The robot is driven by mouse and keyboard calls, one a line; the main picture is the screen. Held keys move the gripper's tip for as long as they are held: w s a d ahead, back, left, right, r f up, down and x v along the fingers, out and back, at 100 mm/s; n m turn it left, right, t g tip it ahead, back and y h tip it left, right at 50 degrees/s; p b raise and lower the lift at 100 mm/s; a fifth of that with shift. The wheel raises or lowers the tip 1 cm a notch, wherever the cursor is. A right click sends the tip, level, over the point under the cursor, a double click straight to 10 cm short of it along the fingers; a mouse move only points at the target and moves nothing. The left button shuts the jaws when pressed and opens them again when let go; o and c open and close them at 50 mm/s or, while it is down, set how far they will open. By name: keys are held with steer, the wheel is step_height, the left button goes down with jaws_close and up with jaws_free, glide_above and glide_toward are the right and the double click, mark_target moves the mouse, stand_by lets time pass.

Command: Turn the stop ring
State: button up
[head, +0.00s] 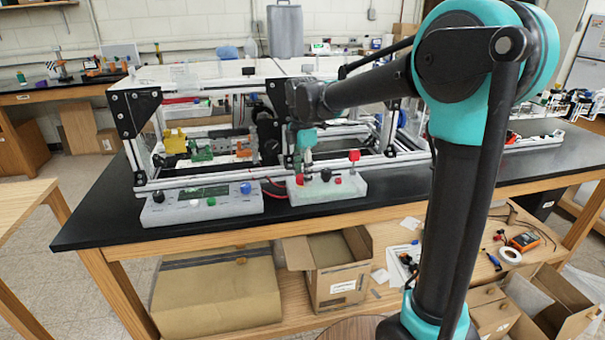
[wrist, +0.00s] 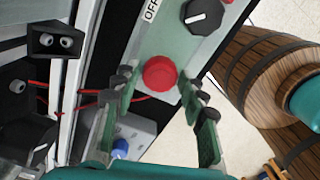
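A round red stop knob (wrist: 160,73), which I take to be the stop ring, sits on a pale grey-green control box (wrist: 152,48). In the wrist view, my gripper (wrist: 157,86) is open, with one green-padded finger to either side of the knob's lower part. I cannot tell whether the fingers touch it. In the head view, my gripper (head: 304,160) points down over the left part of the same box (head: 345,188) on the bench's front edge. It mostly hides the knob there.
A black dial (wrist: 206,17) with an OFF label is beside the red knob. The aluminium extrusion frame (head: 136,165) stands close behind. Red wires run between the boxes. A wooden barrel (wrist: 262,75) shows at the right.

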steer(key=c, duration=0.7)
steer(key=shift+m, duration=0.3)
steer(key=m, duration=0.9)
steer(key=shift+m, duration=0.4)
